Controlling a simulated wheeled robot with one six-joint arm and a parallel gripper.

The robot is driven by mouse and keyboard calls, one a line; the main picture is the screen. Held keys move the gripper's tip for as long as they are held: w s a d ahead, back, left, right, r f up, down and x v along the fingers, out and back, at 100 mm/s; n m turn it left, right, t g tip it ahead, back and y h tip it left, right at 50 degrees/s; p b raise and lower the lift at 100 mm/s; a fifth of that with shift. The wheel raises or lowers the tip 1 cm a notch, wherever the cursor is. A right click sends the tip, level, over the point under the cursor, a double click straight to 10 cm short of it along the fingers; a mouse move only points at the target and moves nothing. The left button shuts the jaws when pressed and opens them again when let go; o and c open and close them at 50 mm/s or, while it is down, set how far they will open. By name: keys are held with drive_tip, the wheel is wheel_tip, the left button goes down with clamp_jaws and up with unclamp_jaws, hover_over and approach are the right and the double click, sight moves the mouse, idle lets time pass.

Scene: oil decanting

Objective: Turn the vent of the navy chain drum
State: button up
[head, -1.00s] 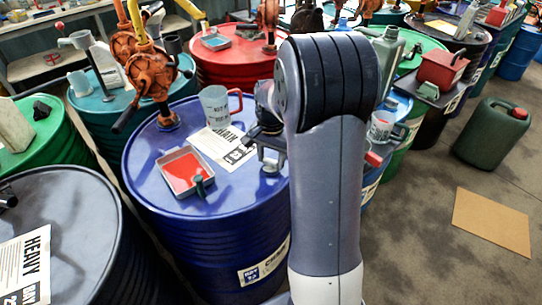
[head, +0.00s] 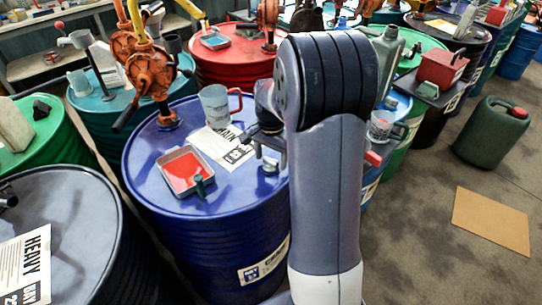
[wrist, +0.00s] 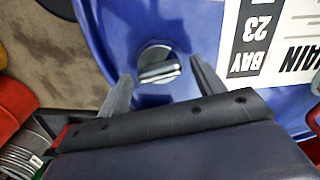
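The navy chain drum (head: 215,215) stands in the middle of the head view, with a "CHAIN" paper label on its top. Its vent (head: 270,166) is a small metal cap with a raised bar, near the right edge of the drum top. In the wrist view the vent (wrist: 158,66) lies between and slightly beyond my fingertips, its bar running roughly left to right. My gripper (wrist: 162,80) is open, with one finger on each side of the vent and a visible gap to both. In the head view my arm hides part of the gripper (head: 262,145).
Other drums crowd around. Open floor with cardboard (head: 492,220) and a green canister (head: 492,133) lies right.

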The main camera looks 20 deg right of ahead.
sight(271, 159)
drive_tip(key=shift+o, duration=0.3)
wheel_tip(271, 159, up, 11)
idle(0.4)
drive_tip(key=shift+f, duration=0.2)
wheel_tip(271, 159, down, 11)
drive_tip(key=shift+r, duration=0.15)
idle(0.3)
drive_tip(key=shift+r, duration=0.1)
idle(0.4)
